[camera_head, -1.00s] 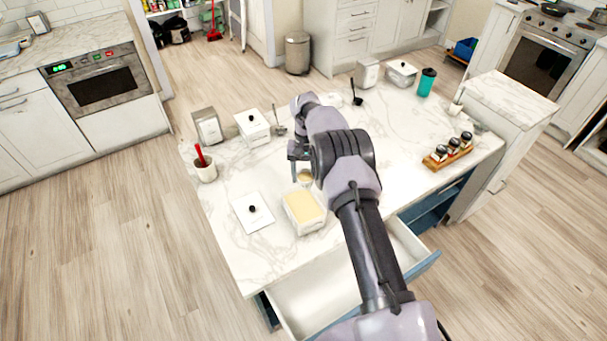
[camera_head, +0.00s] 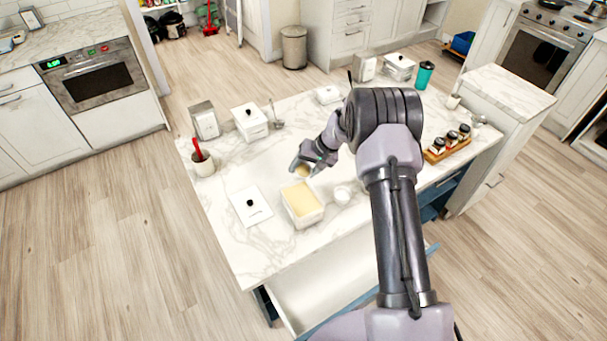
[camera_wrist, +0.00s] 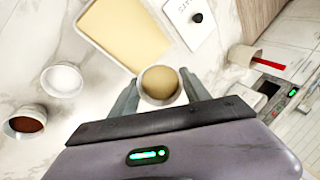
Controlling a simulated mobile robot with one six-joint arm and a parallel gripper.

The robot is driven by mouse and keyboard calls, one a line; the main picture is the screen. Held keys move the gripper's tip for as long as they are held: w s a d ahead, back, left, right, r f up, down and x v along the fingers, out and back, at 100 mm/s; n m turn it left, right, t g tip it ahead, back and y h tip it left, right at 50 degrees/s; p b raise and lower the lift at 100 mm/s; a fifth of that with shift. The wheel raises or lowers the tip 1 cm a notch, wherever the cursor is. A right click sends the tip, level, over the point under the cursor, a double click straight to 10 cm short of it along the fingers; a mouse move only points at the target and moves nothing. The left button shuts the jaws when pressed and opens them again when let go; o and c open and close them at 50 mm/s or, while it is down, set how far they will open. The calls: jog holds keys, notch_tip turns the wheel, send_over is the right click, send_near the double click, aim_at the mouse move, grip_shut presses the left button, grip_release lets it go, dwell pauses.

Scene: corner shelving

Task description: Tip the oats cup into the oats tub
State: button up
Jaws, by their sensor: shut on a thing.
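The oats tub (camera_head: 305,215) is an open white rectangular tub full of pale tan oats on the marble island; it also shows at the top of the wrist view (camera_wrist: 118,68). Its white lid (camera_head: 262,210) with a black knob lies flat to its left, and also shows in the wrist view (camera_wrist: 178,22). My gripper (camera_head: 303,168) is just behind the tub. In the wrist view its two fingers (camera_wrist: 158,98) are shut on the small round oats cup (camera_wrist: 147,98), which holds tan contents. The cup looks roughly upright and beside the tub, not over it.
A small cup of white powder (camera_wrist: 62,80) and a cup of brown powder (camera_wrist: 25,122) stand near the tub. A crock with a red-handled utensil (camera_head: 203,164) and a lidded white canister (camera_head: 250,124) stand at the left. A spice rack (camera_head: 448,150) is at the right. An open drawer is below the front edge.

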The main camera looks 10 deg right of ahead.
jog(key=shift+s+d+f+t+y+b, duration=0.15)
jog(key=shift+t+y+b, duration=0.45)
jog(key=shift+b, duration=2.05)
jog(key=shift+s+d+f+t+y+b, duration=0.15)
jog(key=shift+t+y+b, duration=0.4)
jog(key=shift+b, duration=2.05)
jog(key=t+y+b, duration=0.1)
jog(key=b, duration=0.4)
jog(key=t+b, duration=0.1)
jog(key=b, duration=0.5)
jog(key=shift+s+f+y, duration=0.1)
jog(key=shift+f+y, duration=0.15)
jog(key=shift+y, duration=0.1)
jog(key=shift+d+f+b, duration=0.1)
jog(key=shift+b, duration=0.55)
jog(key=shift+s+d+f+t+y+b, duration=0.15)
jog(key=shift+t+y+b, duration=0.4)
jog(key=shift+b, duration=0.3)
jog(key=shift+s+d+f+t+y, duration=0.1)
jog(key=shift+s+f+t+y, duration=0.15)
jog(key=shift+t+y, duration=0.35)
jog(key=t+y, duration=0.2)
jog(key=d+n+t+y, duration=0.1)
jog(key=shift+s+f+y+p, duration=0.2)
jog(key=shift+s+y+p, duration=0.1)
jog(key=shift+s+y, duration=0.1)
